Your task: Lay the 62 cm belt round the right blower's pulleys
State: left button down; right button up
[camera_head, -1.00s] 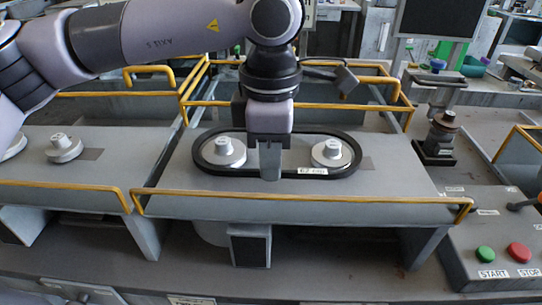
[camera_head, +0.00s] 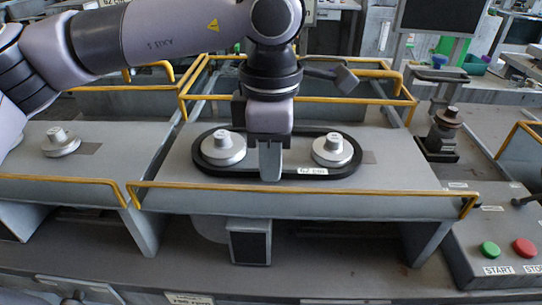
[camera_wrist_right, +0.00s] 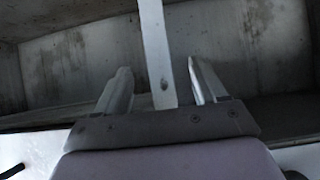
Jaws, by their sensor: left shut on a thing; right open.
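The black belt (camera_head: 347,172), with a white tag reading 62 cm, forms a long oval around both silver pulleys of the right blower, the left pulley (camera_head: 223,150) and the right pulley (camera_head: 333,151). It lies at or close above the grey top plate (camera_head: 400,185); exact height is hard to tell. My left gripper (camera_head: 270,172) points down between the pulleys and is shut on the belt's near run; the fingers hide part of it. My right gripper (camera_wrist_right: 162,88) shows only in the right wrist view, open, with a pale bar (camera_wrist_right: 156,45) seen between its fingers.
Yellow rails (camera_head: 300,190) edge the blower's top plate. Another pulley (camera_head: 60,143) stands on the unit at left. A dark post with a brown top (camera_head: 443,130) and a panel with green START (camera_head: 489,250) and red STOP (camera_head: 525,248) buttons are at right.

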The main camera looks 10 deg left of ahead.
pick_arm(q)
jog(key=c, duration=1.1)
grip_release()
jog(key=shift+c, duration=0.2)
jog(key=shift+r, duration=0.1)
notch_tip(320, 180, up, 7)
jog(key=p, duration=0.4)
jog(key=shift+r+p, duration=0.2)
jog(key=shift+p, duration=0.15)
